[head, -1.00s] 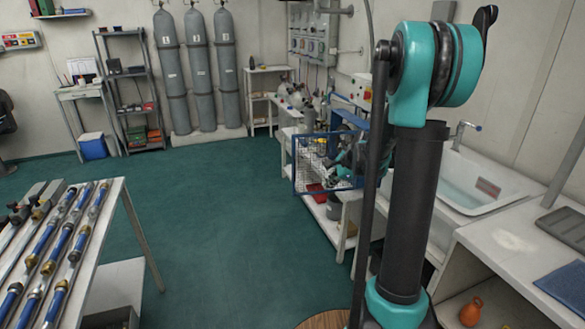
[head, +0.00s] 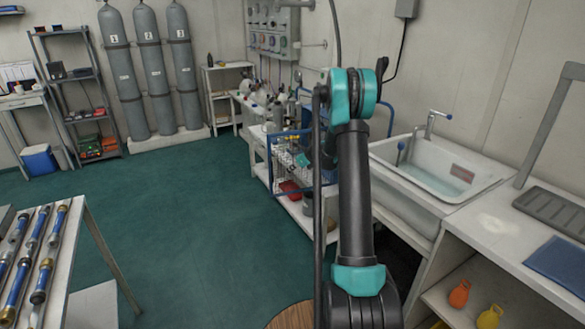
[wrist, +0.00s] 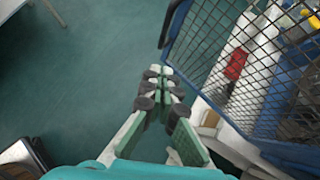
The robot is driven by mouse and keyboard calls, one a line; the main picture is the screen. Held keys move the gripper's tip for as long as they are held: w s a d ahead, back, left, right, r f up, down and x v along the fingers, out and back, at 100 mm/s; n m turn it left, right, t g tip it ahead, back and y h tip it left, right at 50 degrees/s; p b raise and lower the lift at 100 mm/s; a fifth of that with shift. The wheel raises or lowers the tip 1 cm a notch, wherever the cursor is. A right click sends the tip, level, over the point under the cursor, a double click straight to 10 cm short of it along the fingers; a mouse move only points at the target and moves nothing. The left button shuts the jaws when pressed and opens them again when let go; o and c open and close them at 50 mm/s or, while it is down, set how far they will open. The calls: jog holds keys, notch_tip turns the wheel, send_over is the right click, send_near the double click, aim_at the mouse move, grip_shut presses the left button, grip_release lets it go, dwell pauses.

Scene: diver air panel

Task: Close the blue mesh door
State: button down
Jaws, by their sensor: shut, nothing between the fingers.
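In the wrist view, the door's blue frame and dark mesh (wrist: 243,72) fill the upper right. My gripper (wrist: 160,74) is shut and empty, with green fingers and dark pads. Its tips appear just left of the door's lower frame bar; I cannot tell if they touch it. In the head view the gripper is mostly hidden behind my arm.
The white bench (head: 257,160) holds equipment beyond the door, with a red item (head: 289,187) on its lower shelf. A sink (head: 440,172) stands to the right. A table with blue-banded tubes (head: 62,210) is at left. The green floor (head: 190,215) between is clear.

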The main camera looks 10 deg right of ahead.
aim_at(278, 170)
jog(key=w+a+f, duration=0.3)
jog(key=w+a, duration=0.2)
jog(key=shift+w+f, duration=0.2)
jog(key=shift+w, duration=0.05)
jog(key=shift+w, duration=0.1)
